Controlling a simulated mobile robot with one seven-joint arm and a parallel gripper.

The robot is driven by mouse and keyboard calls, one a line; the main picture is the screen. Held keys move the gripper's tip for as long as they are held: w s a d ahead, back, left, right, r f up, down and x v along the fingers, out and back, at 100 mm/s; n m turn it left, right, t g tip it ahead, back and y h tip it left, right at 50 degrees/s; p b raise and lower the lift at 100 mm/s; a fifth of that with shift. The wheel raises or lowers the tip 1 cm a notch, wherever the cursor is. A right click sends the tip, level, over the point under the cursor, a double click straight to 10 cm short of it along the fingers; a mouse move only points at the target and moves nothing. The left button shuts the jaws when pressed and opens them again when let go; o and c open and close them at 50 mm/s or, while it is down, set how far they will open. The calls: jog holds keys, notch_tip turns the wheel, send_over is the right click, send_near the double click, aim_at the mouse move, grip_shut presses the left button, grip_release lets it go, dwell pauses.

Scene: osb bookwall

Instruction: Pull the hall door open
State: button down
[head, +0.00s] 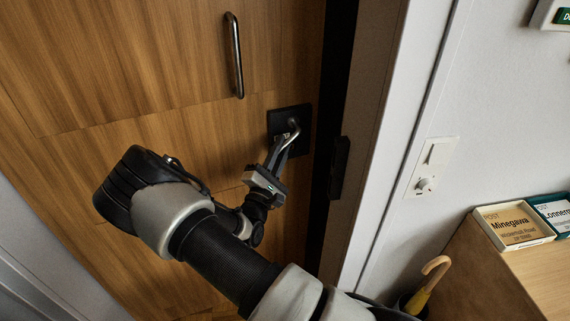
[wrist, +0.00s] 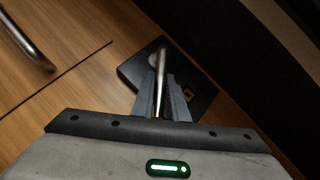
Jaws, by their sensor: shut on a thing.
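The hall door (head: 190,75) is a wood-grain panel filling the left and middle of the head view. A dark gap shows between its right edge and the frame, so it seems slightly ajar. Its metal lever handle (head: 293,124) sits on a black square plate (head: 275,122) near that edge. My gripper (head: 283,146) is at the lever, its fingers closed around it. In the wrist view the lever (wrist: 162,62) runs down between the two fingers (wrist: 159,98), in front of the black plate (wrist: 203,91). The lever's far end is hidden between the fingers.
A vertical metal pull bar (head: 235,55) is fixed above the lever. The door frame (head: 372,140) stands to the right, with a wall switch (head: 432,165) beyond. A wooden cabinet (head: 490,275) holds post trays (head: 513,224); an umbrella with a curved handle (head: 432,275) stands beside it.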

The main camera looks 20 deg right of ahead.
jog(key=w+a+n+t+y+b, duration=0.1)
jog(key=w+y, duration=0.3)
jog(key=w, duration=1.1)
jog(key=shift+f+n+t+b, duration=0.2)
jog(key=shift+n+t+b, duration=0.55)
jog(key=shift+n, duration=0.15)
jog(key=shift+a, duration=0.1)
jog(key=c, duration=1.7)
grip_release()
jog(key=shift+r, duration=0.1)
jog(key=shift+c, duration=0.2)
jog(key=v, duration=1.7)
jog(key=shift+s+p, duration=0.2)
jog(key=shift+p, duration=0.2)
